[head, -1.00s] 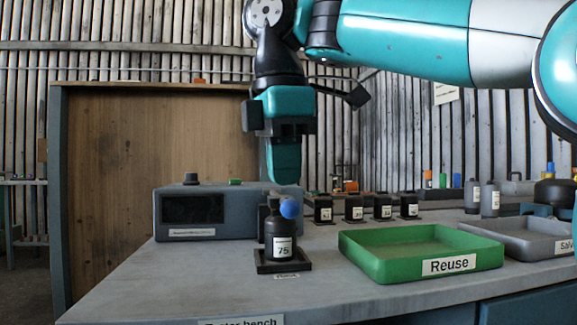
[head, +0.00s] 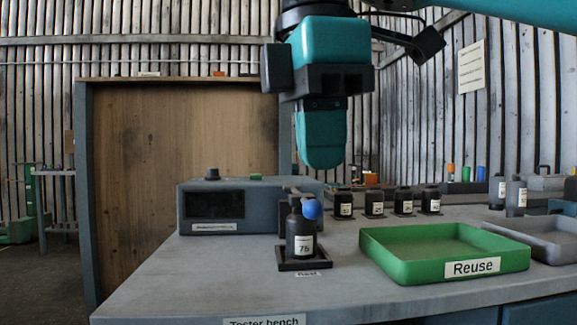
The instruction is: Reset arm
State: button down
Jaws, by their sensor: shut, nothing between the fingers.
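My gripper (head: 321,158) is shut and empty. It hangs pointing down above the tester bench (head: 205,280), higher than the black bottle-like part marked 75 or 76 (head: 300,230) and apart from it. That part stands upright on a small black square base (head: 305,264). A blue ball (head: 312,209) on a fixture shows at its upper right. The grey tester box (head: 212,205) with a dark screen stands behind it to the left, partly hidden by the part.
A green tray (head: 445,252) labelled Reuse is empty on the right, with a grey tray (head: 535,238) beside it. Several small black labelled parts (head: 375,203) stand in a row behind. A wooden panel (head: 185,150) rises behind the bench. The bench's front left is clear.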

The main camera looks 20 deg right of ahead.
jog(key=s+f+m+y, duration=0.1)
jog(key=f+m+y, duration=0.15)
jog(key=f, duration=0.65)
jog(key=s+f+m+g+y, duration=0.15)
jog(key=f+m, duration=0.25)
jog(key=f, duration=0.6)
jog(key=s+f+m+t+y, duration=0.1)
jog(key=s+f+m, duration=0.15)
jog(key=f, duration=0.65)
notch_tip(320, 180, up, 30)
jog(key=p, duration=3)
jog(key=shift+w+a, duration=0.2)
jog(key=shift+w, duration=0.2)
jog(key=shift+f+g, duration=0.1)
jog(key=shift+g, duration=0.15)
jog(key=c, duration=1.8)
grip_release()
